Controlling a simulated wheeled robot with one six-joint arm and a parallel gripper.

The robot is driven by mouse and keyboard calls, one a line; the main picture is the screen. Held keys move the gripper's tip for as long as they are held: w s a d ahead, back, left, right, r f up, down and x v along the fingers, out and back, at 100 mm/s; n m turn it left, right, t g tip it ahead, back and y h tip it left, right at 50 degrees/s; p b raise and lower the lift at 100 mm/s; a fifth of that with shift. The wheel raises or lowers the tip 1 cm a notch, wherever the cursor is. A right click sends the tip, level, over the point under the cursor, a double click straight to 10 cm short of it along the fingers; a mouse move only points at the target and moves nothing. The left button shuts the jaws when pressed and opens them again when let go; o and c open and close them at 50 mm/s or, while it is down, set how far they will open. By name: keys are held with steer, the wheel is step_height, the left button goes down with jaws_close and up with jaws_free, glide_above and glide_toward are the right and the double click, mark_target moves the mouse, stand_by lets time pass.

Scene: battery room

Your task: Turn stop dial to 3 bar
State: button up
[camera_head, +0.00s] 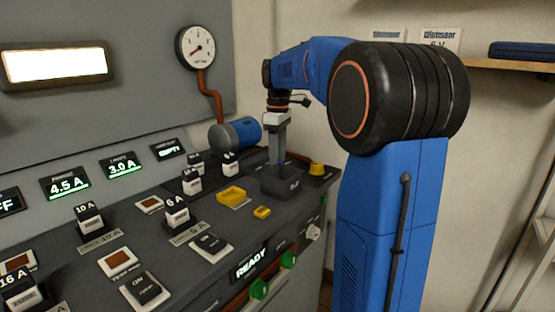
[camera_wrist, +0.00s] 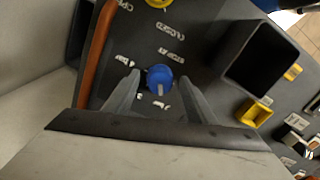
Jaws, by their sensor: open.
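The stop dial (camera_wrist: 158,74) is a small round blue knob with a pale pointer mark, seen near the middle of the wrist view. The mark points toward the bottom of that picture. In the head view my gripper (camera_head: 280,152) points down behind a dark box, and the dial is hidden there.
The dark open box (camera_head: 286,186) stands close to my gripper. A yellow knob (camera_head: 317,168) is at its right. A blue cylinder (camera_head: 236,133), a copper pipe (camera_head: 207,88) and a round gauge (camera_head: 198,48) are at the back.

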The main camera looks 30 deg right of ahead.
steer(key=shift+f, duration=0.45)
steer(key=c, duration=1)
steer(key=shift+c, duration=0.2)
steer(key=shift+m, duration=0.4)
steer(key=m, duration=0.5)
steer(key=shift+a, duration=0.1)
steer(key=m, duration=0.6)
steer(key=shift+a+r, duration=0.1)
